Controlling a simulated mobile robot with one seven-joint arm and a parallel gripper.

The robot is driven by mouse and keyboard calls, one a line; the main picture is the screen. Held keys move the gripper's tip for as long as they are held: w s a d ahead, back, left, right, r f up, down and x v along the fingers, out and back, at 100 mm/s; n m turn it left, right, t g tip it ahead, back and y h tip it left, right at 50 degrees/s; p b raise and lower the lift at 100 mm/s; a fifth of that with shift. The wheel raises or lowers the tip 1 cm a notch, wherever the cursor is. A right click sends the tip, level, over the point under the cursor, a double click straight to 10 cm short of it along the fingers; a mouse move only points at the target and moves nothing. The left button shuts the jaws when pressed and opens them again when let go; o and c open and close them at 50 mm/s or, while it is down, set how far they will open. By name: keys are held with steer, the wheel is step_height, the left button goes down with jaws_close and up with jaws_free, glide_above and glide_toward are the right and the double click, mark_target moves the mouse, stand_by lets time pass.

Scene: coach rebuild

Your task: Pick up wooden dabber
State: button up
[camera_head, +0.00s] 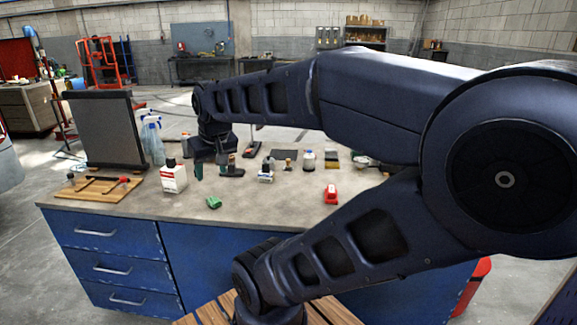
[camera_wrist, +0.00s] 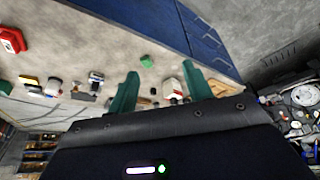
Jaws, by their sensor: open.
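I cannot clearly make out the wooden dabber. A small dark and brown piece (camera_head: 71,178) stands at the left end of the wooden board (camera_head: 106,194), but it is too small to name for sure. My gripper (camera_head: 214,167) is over the bench top among the small items, pointing down. In the wrist view its two teal fingers (camera_wrist: 160,85) are wide apart and nothing is held between them.
A green item (camera_head: 213,202) and a red item (camera_head: 331,193) lie on the bench top (camera_head: 270,205). A grey panel (camera_head: 104,130) and spray bottles (camera_head: 154,140) stand at the left. Several small bottles (camera_head: 309,160) stand behind. The front middle is mostly clear.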

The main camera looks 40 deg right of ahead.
stand_by(0.3)
steer(key=w+d+r+m, duration=0.1)
steer(key=w+d+m, duration=0.1)
steer(key=w+d, duration=0.35)
steer(key=w+d+r+m, duration=0.1)
steer(key=w+d+m, duration=0.15)
steer(key=w, duration=0.55)
steer(key=m+g+h, duration=0.3)
steer(key=m, duration=0.6)
glide_above(288, 160)
steer(key=a, duration=0.2)
step_height(288, 160, down, 20)
steer(key=x, duration=1)
steer(key=shift+s, duration=0.4)
steer(key=shift+c, duration=0.2)
steer(key=c, duration=0.9)
